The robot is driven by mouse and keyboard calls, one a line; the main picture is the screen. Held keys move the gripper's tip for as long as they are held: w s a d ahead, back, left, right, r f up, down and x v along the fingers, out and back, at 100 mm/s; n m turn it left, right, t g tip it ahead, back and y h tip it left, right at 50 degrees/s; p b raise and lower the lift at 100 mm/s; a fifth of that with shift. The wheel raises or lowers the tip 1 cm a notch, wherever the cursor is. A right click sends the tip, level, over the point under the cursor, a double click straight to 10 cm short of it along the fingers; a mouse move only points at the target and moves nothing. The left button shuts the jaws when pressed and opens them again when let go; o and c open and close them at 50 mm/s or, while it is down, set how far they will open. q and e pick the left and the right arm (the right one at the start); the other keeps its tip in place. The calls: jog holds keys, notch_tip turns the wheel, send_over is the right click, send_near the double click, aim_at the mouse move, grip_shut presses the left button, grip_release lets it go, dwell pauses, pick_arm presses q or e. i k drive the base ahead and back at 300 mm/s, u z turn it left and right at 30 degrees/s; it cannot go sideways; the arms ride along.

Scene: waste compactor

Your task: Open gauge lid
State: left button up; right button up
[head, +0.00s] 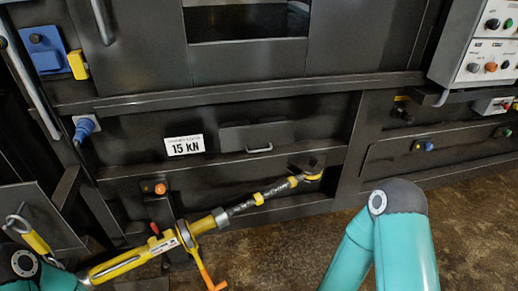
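A flat dark panel (236,138) with a small pale bar handle (260,149) sits on the lower front of the dark machine, right of a white "15 KN" label (184,145). It looks like the gauge lid and lies flat against the front, closed. No gauge face shows. Parts of my teal arms show at the bottom left and bottom right. Neither gripper is in view, so what they hold cannot be seen. Nothing of mine touches the panel.
A control box (482,50) hangs at upper right. Brown floor (270,240) is clear at bottom centre.

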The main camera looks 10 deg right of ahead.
aim_at(234, 138)
jog(key=i, duration=0.9)
jog(key=z, duration=0.05)
